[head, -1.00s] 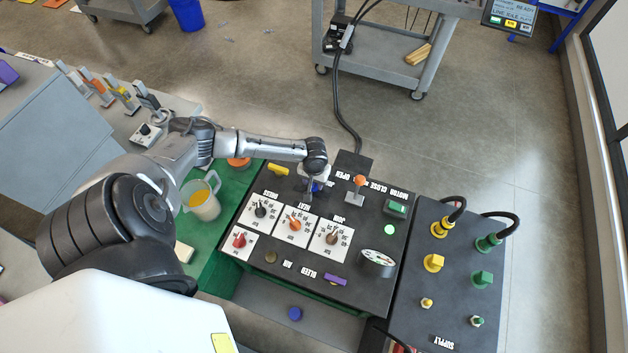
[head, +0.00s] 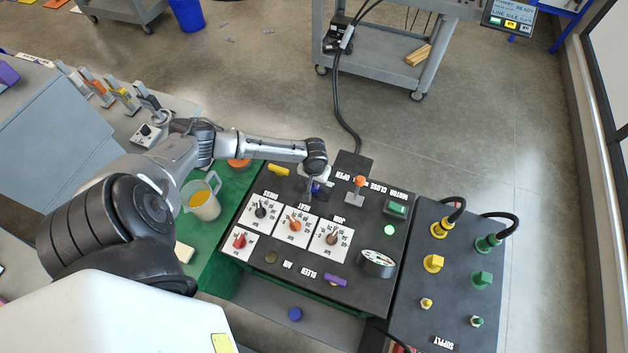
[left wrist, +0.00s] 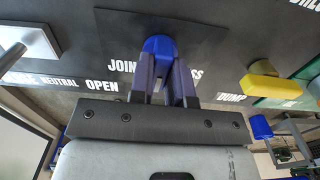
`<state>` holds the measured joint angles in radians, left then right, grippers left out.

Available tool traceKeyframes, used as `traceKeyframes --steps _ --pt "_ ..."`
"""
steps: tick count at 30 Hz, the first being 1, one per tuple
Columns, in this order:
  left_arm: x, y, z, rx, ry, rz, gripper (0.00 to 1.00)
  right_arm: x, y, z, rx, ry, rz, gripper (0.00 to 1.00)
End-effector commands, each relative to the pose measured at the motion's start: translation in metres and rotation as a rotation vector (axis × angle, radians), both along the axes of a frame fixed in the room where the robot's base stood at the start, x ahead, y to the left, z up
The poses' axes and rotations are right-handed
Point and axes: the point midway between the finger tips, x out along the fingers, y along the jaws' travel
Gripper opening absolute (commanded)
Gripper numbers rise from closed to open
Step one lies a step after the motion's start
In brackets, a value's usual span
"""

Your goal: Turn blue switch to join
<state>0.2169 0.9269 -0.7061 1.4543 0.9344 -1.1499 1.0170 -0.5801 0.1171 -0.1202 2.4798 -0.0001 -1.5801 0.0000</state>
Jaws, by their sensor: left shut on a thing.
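The blue switch (left wrist: 159,45) sits on the dark panel between the labels JOIN and PRESS in the left wrist view. My left gripper (left wrist: 162,68) is shut on it, with a purple finger on each side. In the head view the blue switch (head: 316,187) shows only in part beneath my left gripper (head: 318,183), whose wrist hides the rest. Which label the switch points to cannot be told clearly. My right gripper is not in view.
An orange-topped lever (head: 360,182) stands close right of the gripper, and a yellow handle (head: 278,169) lies to its left. Several dials on white plates (head: 295,225) are nearer. A pitcher (head: 203,198) stands on the green surface. The supply panel (head: 455,270) is at right.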

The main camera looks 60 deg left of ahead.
Motion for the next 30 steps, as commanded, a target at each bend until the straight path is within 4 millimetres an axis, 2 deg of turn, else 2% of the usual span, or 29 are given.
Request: traceKeyframes --steps 5,15,30 --pt "0.0 0.0 0.003 0.0 0.001 -0.088 0.0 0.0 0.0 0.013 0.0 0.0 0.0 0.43" --pt "0.0 0.0 0.003 -0.001 0.001 -0.386 0.0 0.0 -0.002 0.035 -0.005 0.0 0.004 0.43" --pt "0.0 0.0 0.001 0.0 -0.001 -0.748 0.0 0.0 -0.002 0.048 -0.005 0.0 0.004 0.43"
